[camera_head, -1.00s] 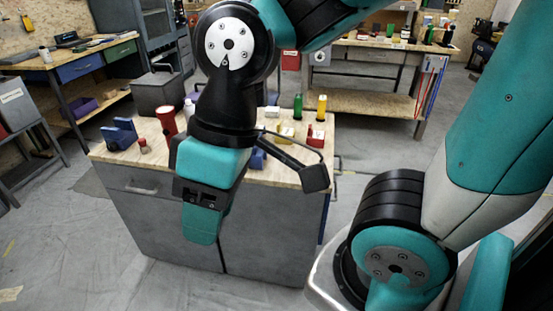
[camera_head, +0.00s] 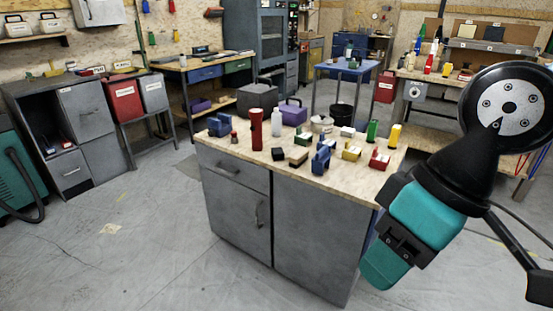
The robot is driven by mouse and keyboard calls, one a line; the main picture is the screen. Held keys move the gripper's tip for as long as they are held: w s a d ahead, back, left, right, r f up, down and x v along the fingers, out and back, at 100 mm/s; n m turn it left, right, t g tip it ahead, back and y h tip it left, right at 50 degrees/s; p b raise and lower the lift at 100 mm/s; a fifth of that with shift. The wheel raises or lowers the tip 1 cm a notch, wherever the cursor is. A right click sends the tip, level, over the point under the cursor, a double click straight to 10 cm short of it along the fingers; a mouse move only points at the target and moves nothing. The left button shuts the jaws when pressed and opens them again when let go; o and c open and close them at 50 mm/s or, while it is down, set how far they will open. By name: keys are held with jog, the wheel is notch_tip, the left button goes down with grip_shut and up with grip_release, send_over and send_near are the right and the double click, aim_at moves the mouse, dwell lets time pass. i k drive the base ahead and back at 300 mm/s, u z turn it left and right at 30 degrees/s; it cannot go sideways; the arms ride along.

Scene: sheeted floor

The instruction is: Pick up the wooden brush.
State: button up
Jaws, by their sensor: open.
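The workbench (camera_head: 235,151) has a light wooden top crowded with small items. A small tan block with a dark underside (camera_head: 298,155) lies near the middle of its front part. It may be the wooden brush, but it is too small to be sure.
A red cylinder (camera_head: 256,129), a white bottle (camera_head: 276,121), a blue item (camera_head: 321,158), a red item (camera_head: 379,159) and a yellow bottle (camera_head: 395,135) stand around the tan block. The floor left of the bench (camera_head: 120,230) is clear.

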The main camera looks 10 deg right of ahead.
aim_at(296, 158)
jog(key=u, duration=0.65)
jog(key=i, duration=1.3)
jog(key=z, duration=0.8)
jog(key=i, duration=0.35)
jog(key=u, duration=3.3)
